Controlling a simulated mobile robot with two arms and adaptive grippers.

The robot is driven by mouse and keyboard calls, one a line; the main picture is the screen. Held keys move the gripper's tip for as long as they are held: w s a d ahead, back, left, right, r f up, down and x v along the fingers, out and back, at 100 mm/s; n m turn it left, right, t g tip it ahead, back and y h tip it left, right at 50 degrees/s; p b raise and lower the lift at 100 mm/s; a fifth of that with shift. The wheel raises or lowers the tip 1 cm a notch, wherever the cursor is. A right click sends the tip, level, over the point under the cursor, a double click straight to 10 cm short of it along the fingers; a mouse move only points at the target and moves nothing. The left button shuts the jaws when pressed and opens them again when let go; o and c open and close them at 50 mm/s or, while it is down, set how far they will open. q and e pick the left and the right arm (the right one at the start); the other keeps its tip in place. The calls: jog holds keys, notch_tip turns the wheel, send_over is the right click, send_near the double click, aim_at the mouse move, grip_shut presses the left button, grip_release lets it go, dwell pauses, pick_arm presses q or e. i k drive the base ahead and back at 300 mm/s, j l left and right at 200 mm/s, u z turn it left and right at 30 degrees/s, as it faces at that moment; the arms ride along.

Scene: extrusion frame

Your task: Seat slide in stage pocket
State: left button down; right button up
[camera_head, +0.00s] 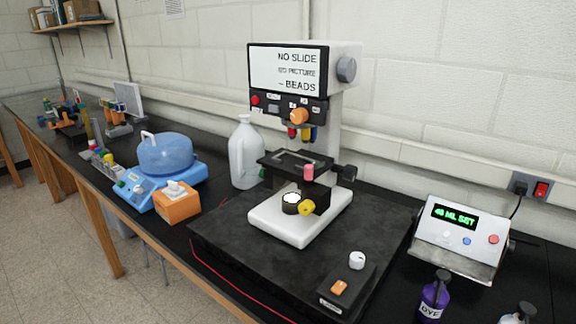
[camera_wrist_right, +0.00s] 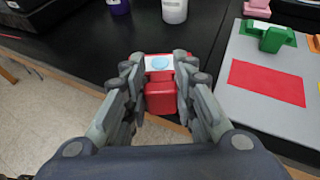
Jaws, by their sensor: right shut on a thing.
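My right gripper (camera_wrist_right: 160,78) shows in the right wrist view, its fingers closed on both sides of a red block. This block is the grip of a slide (camera_wrist_right: 160,98), whose far end is a white face with a light blue round spot. It is held over the bench's front edge. In the head view the microscope stage (camera_head: 285,158) is a black plate with a framed pocket under the lenses, and its screen (camera_head: 287,70) reads "NO SLIDE". A pink upright piece (camera_head: 308,172) stands at the stage's front right. My left gripper is in neither view.
A grey tray (camera_wrist_right: 262,104) with a red rectangle and a green block (camera_wrist_right: 271,39) lies right in the wrist view. A white jug (camera_head: 245,155) stands left of the microscope. A control box (camera_head: 347,282), purple bottle (camera_head: 435,296) and display unit (camera_head: 462,240) are at the right.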

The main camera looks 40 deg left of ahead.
aim_at(289, 164)
jog(key=k+j, duration=0.1)
jog(key=j, duration=0.45)
jog(key=k+j, duration=0.1)
jog(key=j, duration=0.95)
jog(key=k+j, duration=0.15)
jog(key=j, duration=0.4)
jog(key=k+j, duration=0.1)
jog(key=j, duration=0.45)
jog(key=k+j, duration=0.1)
jog(key=j, duration=1)
jog(key=k+z, duration=0.05)
